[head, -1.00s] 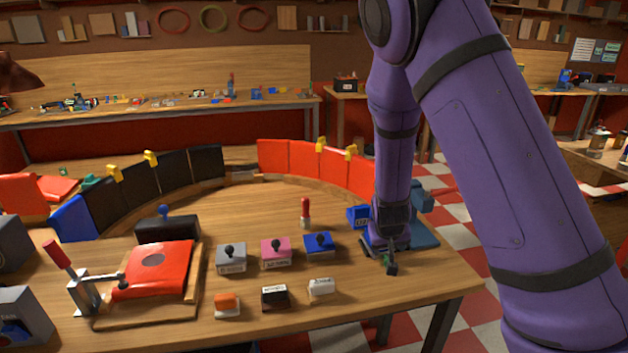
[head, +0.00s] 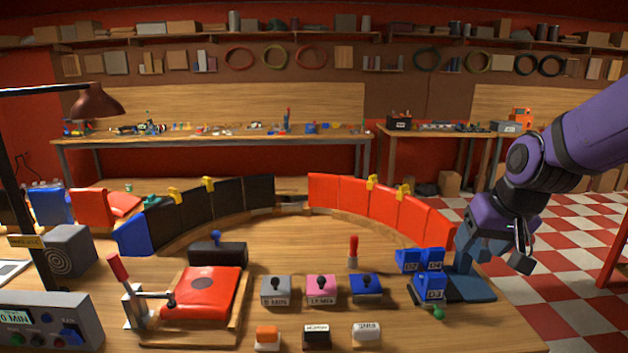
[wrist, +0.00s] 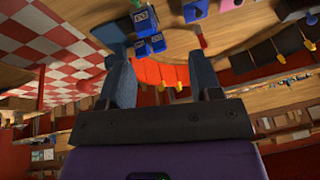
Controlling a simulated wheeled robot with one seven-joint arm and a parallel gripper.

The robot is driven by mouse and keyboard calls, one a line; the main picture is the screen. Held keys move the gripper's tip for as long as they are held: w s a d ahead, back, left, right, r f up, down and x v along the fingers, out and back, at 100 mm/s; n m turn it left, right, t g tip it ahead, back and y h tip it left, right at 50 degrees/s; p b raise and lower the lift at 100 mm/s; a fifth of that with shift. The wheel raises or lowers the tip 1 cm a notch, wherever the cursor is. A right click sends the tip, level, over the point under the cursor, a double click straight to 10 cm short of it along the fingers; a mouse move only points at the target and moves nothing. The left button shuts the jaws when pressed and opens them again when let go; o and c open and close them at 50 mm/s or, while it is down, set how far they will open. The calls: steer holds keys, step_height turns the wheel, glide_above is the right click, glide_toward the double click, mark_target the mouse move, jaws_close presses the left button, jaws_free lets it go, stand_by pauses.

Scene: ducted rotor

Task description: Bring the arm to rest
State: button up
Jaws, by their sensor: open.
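My gripper (head: 503,256) is at the right of the head view, above and beyond the right end of the wooden table (head: 390,335). It hangs at the end of my purple arm, which comes in from the right edge. In the wrist view the two dark fingers of my gripper (wrist: 164,68) stand apart with nothing between them. The blue stand (head: 470,288) is just left of and below the fingers, partly hidden by my gripper in the head view. I cannot tell the exact gap between them.
Blue labelled blocks (head: 428,272) stand beside the blue stand. A red pad (head: 203,293), several stamps and a curved row of red and black panels (head: 370,203) occupy the table. Checkered floor (head: 578,235) lies open to the right.

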steer(key=s+r, duration=0.4)
steer(key=s, duration=0.5)
steer(key=s+d+r+n+h, duration=0.1)
steer(key=s+r, duration=0.4)
steer(key=s, duration=0.3)
steer(key=shift+s+r+t, duration=0.25)
steer(key=shift+s+t, duration=0.1)
steer(key=shift+t, duration=0.05)
stand_by(1.2)
